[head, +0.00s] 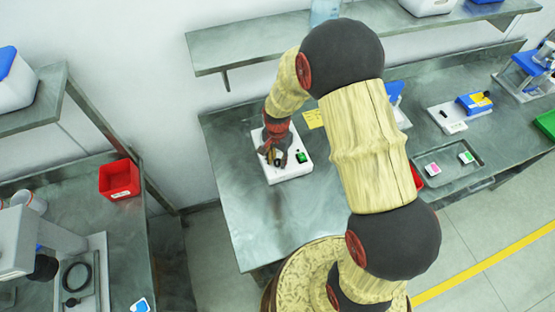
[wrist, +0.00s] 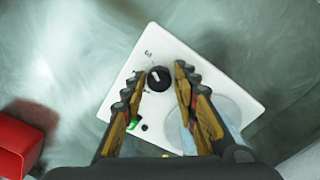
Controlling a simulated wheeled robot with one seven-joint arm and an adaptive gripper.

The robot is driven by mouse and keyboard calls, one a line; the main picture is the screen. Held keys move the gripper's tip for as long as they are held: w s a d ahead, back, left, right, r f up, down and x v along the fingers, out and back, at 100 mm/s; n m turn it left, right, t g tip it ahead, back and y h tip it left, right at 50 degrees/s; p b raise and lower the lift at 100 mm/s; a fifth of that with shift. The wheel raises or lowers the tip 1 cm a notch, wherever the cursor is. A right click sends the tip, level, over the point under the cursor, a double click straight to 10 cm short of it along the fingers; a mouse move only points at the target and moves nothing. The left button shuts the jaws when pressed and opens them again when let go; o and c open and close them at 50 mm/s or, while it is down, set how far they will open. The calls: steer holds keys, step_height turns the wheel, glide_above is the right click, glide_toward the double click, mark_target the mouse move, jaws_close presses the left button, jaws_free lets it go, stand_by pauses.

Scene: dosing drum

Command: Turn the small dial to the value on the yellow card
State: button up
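The white device (wrist: 178,48) lies on the bench; it also shows in the head view (head: 290,172). Its small black dial (wrist: 158,79) has a white pointer mark. My gripper (wrist: 159,74) is open, with one finger on each side of the dial and a gap visible on both sides. I cannot tell how far down the fingertips reach. In the head view my gripper (head: 273,156) is over the device and covers the dial. The yellow card (head: 313,118) lies behind the device to the right; its writing is too small to read.
A green switch (head: 301,157) sits on the device beside my gripper. A red bin (wrist: 18,145) stands at the left in the wrist view. The bench left of the device is clear.

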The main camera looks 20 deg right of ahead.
mark_target(278, 162)
steer(key=shift+o, duration=1.3)
steer(key=shift+r, duration=0.1)
step_height(278, 162, up, 12)
steer(key=s+r+n+t+b, duration=0.2)
steer(key=s+r+n+b, duration=0.3)
steer(key=s, duration=0.5)
steer(key=s+r+n+t+b, duration=0.3)
steer(key=s+r+n+b, duration=0.2)
steer(key=s+r, duration=0.3)
steer(key=s, duration=0.3)
steer(key=shift+s+r+n+t+b, duration=0.2)
steer(key=shift+s+n+t+b, duration=0.1)
steer(key=shift+b, duration=0.05)
